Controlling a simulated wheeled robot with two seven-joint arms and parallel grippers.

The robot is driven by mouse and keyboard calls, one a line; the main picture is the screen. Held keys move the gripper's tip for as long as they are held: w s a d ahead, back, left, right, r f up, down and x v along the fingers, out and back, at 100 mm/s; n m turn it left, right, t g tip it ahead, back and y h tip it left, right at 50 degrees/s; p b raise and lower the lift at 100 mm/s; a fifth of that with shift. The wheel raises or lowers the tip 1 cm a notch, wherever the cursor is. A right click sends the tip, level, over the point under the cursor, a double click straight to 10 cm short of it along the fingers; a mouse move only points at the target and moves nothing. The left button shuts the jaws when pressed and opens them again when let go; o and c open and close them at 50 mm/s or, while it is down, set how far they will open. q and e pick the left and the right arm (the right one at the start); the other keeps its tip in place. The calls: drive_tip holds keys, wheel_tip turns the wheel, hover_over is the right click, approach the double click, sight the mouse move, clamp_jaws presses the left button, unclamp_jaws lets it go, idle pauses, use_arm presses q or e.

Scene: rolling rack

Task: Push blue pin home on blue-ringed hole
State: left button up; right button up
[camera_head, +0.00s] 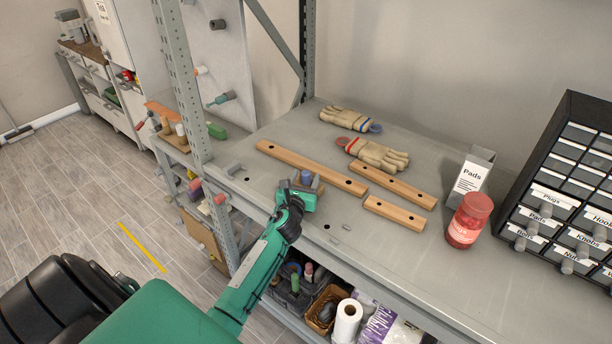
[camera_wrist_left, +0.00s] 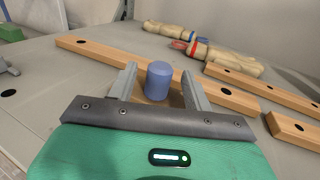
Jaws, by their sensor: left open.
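In the left wrist view the blue pin (camera_wrist_left: 158,80) is between the fingers of my left gripper (camera_wrist_left: 163,84), with a gap visible on the right side. My left gripper (camera_head: 304,187) is open around the pin, low over the shelf. I cannot make out a blue-ringed hole; the pin's foot and the surface around it are partly hidden by the gripper. My right gripper is not in view.
A long wooden bar (camera_head: 309,168) lies behind the pin, with two shorter bars (camera_head: 394,213) to the right. Gloves with blue and red cuffs (camera_head: 380,154) lie behind. A red jar (camera_head: 468,222), a Pads box (camera_head: 473,172) and a drawer cabinet (camera_head: 560,190) stand right. A rack post (camera_head: 180,80) rises left.

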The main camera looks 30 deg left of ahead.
use_arm(q)
drive_tip(key=shift+x, duration=0.8)
drive_tip(key=c, duration=1.1)
drive_tip(key=shift+r, duration=0.15)
